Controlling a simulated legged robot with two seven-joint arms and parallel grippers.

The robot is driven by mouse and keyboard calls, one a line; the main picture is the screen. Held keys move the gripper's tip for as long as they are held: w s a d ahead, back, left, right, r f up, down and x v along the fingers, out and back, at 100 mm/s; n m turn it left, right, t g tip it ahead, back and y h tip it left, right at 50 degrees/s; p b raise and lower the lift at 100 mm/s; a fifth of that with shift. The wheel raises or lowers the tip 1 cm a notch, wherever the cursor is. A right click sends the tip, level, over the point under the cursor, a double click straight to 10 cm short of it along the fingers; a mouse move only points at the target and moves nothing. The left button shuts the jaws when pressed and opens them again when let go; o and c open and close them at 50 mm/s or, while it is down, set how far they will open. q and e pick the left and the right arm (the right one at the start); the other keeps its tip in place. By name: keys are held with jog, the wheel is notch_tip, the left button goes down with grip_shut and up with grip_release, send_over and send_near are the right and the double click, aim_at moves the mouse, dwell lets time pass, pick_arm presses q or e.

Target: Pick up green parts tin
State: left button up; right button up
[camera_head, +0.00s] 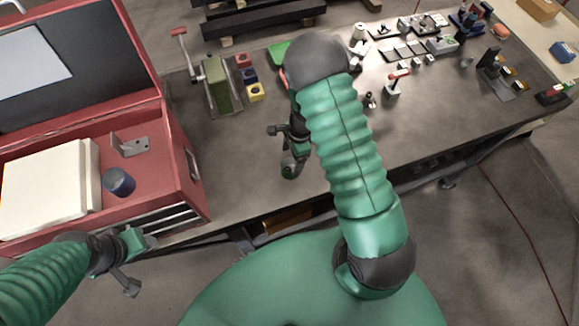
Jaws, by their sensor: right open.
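A green object (278,52), possibly the green parts tin, lies on the workbench just left of my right arm's dark elbow. The arm covers part of it, so its full shape is hidden. My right gripper (289,157) is open and hangs over the near part of the bench, below the green object in the picture. Nothing shows between its fingers. My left gripper (133,262) is at the lower left, in front of the red case. I cannot tell whether its jaws are apart.
The open red case (185,165) holds a white block, a metal bracket and a dark blue cylinder (118,181). Small parts and trays (402,50) crowd the back right. The bench's near right is clear.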

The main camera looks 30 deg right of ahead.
aim_at(289, 169)
jog(key=shift+f, duration=0.5)
jog(key=f+p, duration=0.1)
jog(key=f, duration=0.2)
jog(key=f+p, duration=0.1)
jog(key=f, duration=0.1)
jog(key=shift+w+a+f+p, duration=0.1)
jog(key=shift+a+f+p, duration=0.05)
jog(key=shift+a+p, duration=0.15)
jog(key=c, duration=1.5)
